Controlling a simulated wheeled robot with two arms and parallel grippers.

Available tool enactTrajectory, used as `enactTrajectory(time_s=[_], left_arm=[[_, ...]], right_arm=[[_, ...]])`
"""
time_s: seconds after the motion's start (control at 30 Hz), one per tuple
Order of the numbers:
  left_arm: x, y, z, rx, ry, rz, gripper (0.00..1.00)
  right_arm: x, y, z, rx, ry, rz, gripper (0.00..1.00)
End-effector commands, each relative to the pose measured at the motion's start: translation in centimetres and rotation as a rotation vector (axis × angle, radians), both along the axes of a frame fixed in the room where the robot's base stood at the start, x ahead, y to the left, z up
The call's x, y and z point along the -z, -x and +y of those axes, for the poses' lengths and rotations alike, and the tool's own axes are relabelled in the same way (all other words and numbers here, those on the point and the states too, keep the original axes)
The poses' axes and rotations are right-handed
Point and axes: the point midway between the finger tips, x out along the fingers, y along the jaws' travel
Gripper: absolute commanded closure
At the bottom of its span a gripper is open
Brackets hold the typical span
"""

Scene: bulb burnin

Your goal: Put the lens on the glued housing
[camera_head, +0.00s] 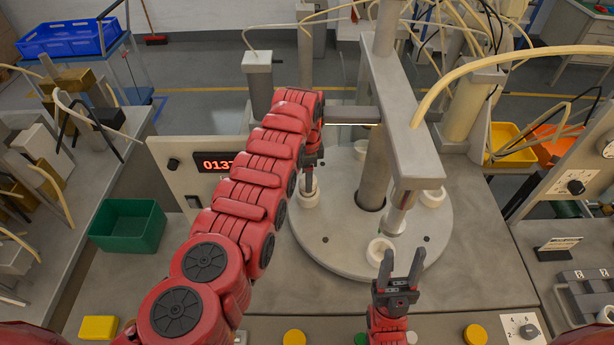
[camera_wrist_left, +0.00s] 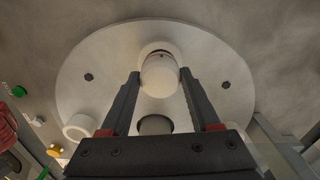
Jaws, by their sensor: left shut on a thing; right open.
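My left gripper (camera_head: 310,172) reaches down at the left side of the round grey turntable (camera_head: 330,238). In the left wrist view my left gripper (camera_wrist_left: 160,88) is shut on a white rounded lens (camera_wrist_left: 160,78). The lens overlaps a white housing (camera_wrist_left: 146,50) on the turntable; whether they touch I cannot tell. That housing also shows below the gripper in the head view (camera_head: 307,197). My right gripper (camera_head: 403,260) is open and empty, beside the front white ring-shaped housing (camera_head: 379,247). Glue is not discernible.
A thick column (camera_head: 375,165) stands mid-turntable. A green bin (camera_head: 128,226) is at left. Yellow (camera_head: 510,143) and orange bins (camera_head: 557,148) are at right. Coloured buttons line the front edge.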

Motion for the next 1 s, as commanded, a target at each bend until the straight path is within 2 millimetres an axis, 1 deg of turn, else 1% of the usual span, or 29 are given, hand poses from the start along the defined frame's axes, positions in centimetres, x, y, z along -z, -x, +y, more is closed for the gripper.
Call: enactTrajectory(time_s=[0.3, 0.33, 0.47, 0.5, 0.53, 0.73, 0.77, 1.0], left_arm=[[-0.02, 0.00, 0.00, 0.000, 0.000, 0.000, 0.88], [-0.02, 0.00, 0.00, 0.000, 0.000, 0.000, 0.35], [-0.02, 0.00, 0.00, 0.000, 0.000, 0.000, 0.12], [-0.02, 0.00, 0.00, 0.000, 0.000, 0.000, 0.05], [-0.02, 0.00, 0.00, 0.000, 0.000, 0.000, 0.02], [-0.02, 0.00, 0.00, 0.000, 0.000, 0.000, 0.02], [-0.03, -0.01, 0.00, 0.000, 0.000, 0.000, 0.00], [-0.07, 0.00, 0.00, 0.000, 0.000, 0.000, 0.00]], right_arm=[[0.00, 0.00, 0.00, 0.000, 0.000, 0.000, 0.50], [-0.01, 0.00, 0.00, 0.000, 0.000, 0.000, 0.50], [-0.01, 0.00, 0.00, 0.000, 0.000, 0.000, 0.50], [0.00, 0.00, 0.00, 0.000, 0.000, 0.000, 0.50], [-0.01, 0.00, 0.00, 0.000, 0.000, 0.000, 0.50], [-0.01, 0.00, 0.00, 0.000, 0.000, 0.000, 0.50], [-0.01, 0.00, 0.00, 0.000, 0.000, 0.000, 0.50], [-0.05, 0.00, 0.00, 0.000, 0.000, 0.000, 0.50]])
